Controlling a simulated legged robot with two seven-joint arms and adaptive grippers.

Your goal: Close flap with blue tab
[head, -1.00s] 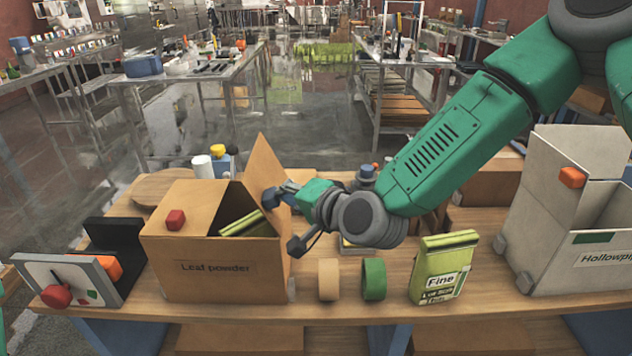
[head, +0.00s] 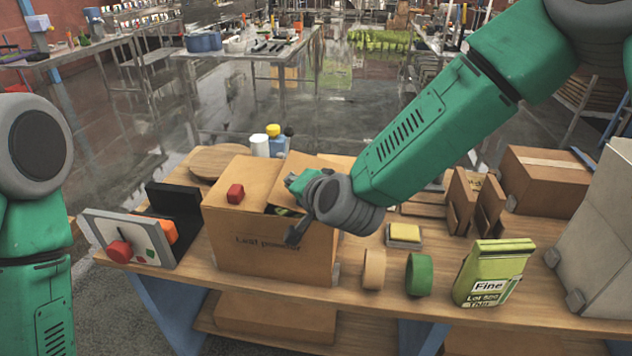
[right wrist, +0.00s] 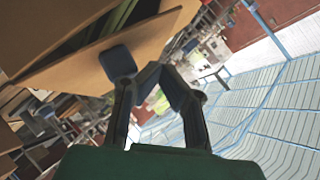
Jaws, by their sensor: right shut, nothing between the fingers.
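The brown "Leaf powder" box (head: 265,262) stands on the bench. Its left flap lies down across the top and carries a red tab (head: 235,193). Its right flap (head: 292,167) leans inward over the opening, with a dark gap still showing below it. A dark blue tab (right wrist: 118,62) sits on the flap's edge in the right wrist view; my gripper hides it in the head view. My right gripper (head: 290,183) is shut and empty, beside the tab at the flap. Its fingers (right wrist: 154,75) show in the right wrist view. My left gripper is out of view.
Tape rolls (head: 374,269), a green "Fine" pouch (head: 492,273) and a yellow-topped block (head: 405,234) stand right of the box. A panel with a red knob (head: 119,251) is at its left. A pale box (head: 605,225) stands at the right edge.

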